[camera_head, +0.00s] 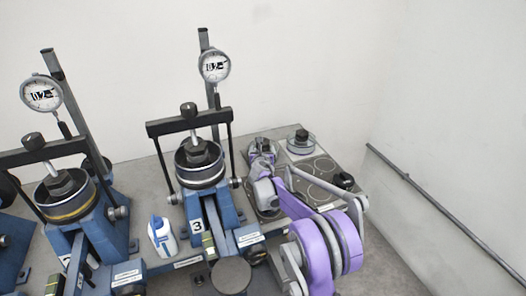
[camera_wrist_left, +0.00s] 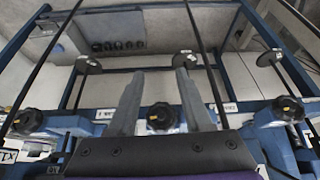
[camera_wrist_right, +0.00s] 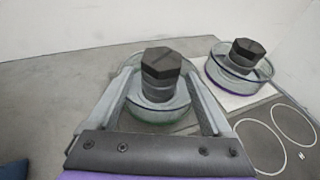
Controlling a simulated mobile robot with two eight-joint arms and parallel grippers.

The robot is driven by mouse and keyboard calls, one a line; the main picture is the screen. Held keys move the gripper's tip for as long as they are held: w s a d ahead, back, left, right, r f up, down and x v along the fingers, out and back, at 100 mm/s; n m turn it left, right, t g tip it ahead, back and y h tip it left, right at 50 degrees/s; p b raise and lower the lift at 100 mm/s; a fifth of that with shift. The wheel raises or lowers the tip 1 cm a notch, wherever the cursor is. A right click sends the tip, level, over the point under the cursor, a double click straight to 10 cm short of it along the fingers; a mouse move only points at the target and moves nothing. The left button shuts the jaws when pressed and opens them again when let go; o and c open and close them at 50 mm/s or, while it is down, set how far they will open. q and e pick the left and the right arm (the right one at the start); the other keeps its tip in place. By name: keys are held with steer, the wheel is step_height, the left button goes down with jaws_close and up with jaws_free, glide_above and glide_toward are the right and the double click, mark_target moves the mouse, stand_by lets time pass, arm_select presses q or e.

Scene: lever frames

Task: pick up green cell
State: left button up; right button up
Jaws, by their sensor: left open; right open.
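The green cell (camera_wrist_right: 160,106) is a clear round cell with a green ring at its base and a black hexagonal knob on top. It stands upright in the middle of the right wrist view. My right gripper (camera_wrist_right: 158,80) is open, with one finger on each side of the cell; I cannot tell whether they touch it. In the head view, my right gripper (camera_head: 262,152) largely hides the cell. My left gripper (camera_wrist_left: 158,80) is open and empty in the left wrist view, above blue frames with black knobs.
A purple-ringed cell (camera_wrist_right: 239,68) stands to the right of the green one; it also shows in the head view (camera_head: 300,141). The grey tray (camera_head: 322,168) has empty marked circles. Blue lever frames with dial gauges (camera_head: 214,66) stand left, with a small white-and-blue bottle (camera_head: 162,238).

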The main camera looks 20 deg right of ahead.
steer(key=shift+p+x, duration=0.55)
steer(key=shift+x, duration=2.2)
steer(key=shift+f, duration=0.15)
steer(key=shift+s, duration=0.1)
jaws_close()
